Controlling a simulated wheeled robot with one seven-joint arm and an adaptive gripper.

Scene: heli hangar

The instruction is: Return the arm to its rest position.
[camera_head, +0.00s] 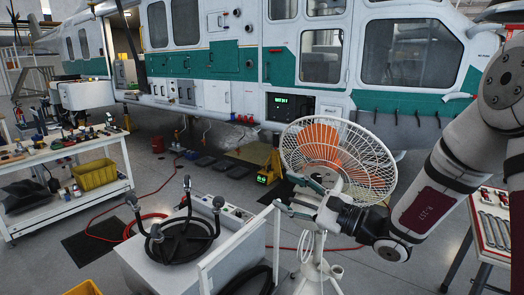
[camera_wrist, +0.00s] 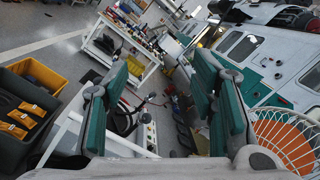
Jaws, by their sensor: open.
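My arm (camera_head: 440,190) reaches in from the right edge of the head view, bent downward. My gripper (camera_head: 287,196) is at its end, in front of the white fan and pointing left. In the wrist view my gripper (camera_wrist: 162,75) has its two teal-padded fingers spread wide apart. Nothing is between them but the distant floor and workbench. The gripper is open and empty, up in the air near the white cabinet.
A white fan with an orange centre (camera_head: 340,160) stands close behind my gripper. A white cabinet (camera_head: 165,270) carries a black ring-shaped fixture (camera_head: 180,238). A tool table (camera_head: 490,225) is at right, a workbench (camera_head: 75,150) at left. A helicopter (camera_head: 230,60) fills the back.

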